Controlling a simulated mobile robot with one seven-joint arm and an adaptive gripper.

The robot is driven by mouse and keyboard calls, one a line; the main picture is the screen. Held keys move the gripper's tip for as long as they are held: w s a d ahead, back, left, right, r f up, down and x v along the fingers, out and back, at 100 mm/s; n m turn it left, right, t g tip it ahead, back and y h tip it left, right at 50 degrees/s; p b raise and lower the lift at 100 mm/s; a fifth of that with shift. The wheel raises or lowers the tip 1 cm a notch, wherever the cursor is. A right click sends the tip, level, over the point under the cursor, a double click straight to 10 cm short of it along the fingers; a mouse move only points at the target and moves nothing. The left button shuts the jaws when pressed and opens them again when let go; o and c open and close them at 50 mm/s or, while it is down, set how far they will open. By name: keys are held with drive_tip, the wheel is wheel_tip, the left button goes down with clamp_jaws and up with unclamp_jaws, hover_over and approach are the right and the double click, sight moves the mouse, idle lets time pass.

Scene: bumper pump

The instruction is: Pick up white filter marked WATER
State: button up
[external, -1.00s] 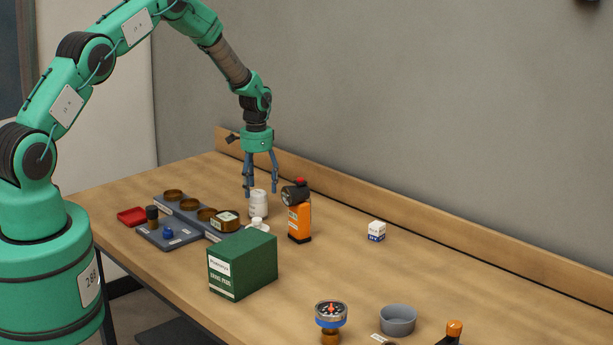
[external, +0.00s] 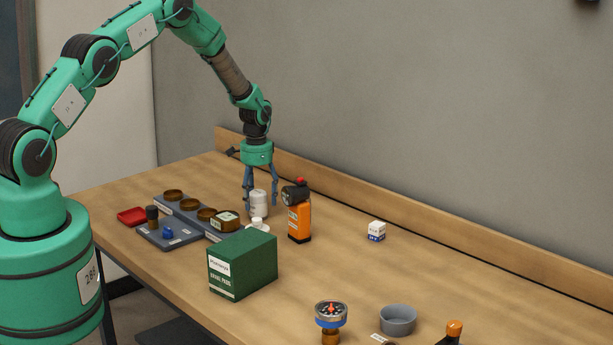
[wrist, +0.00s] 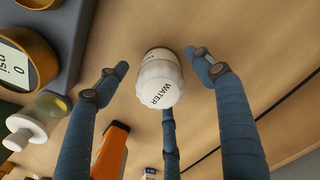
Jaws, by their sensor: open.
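The white filter (external: 259,203) stands upright on the wooden table, between the grey-blue tray and an orange flashlight-like device. In the wrist view the filter (wrist: 160,80) shows the word WATER on its top. My gripper (external: 260,202) is above and around the filter from behind, pointing down, with its fingers spread. In the wrist view its blue fingers (wrist: 163,95) are open, one on each side of the filter and a third below it in the picture. A gap shows between the filter and the side fingers; whether the third finger touches it I cannot tell.
An orange device (external: 299,218) stands close to the right of the filter. A small white bottle (external: 257,225) and a green box (external: 243,265) are in front. A tray (external: 190,207) with round brown cups lies left. Table to the right of the orange device is mostly clear.

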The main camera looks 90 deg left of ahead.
drive_tip(key=c, duration=1.5)
drive_tip(key=shift+r, duration=0.1)
drive_tip(key=shift+r+b, duration=0.6)
drive_tip(key=shift+r, duration=4.3)
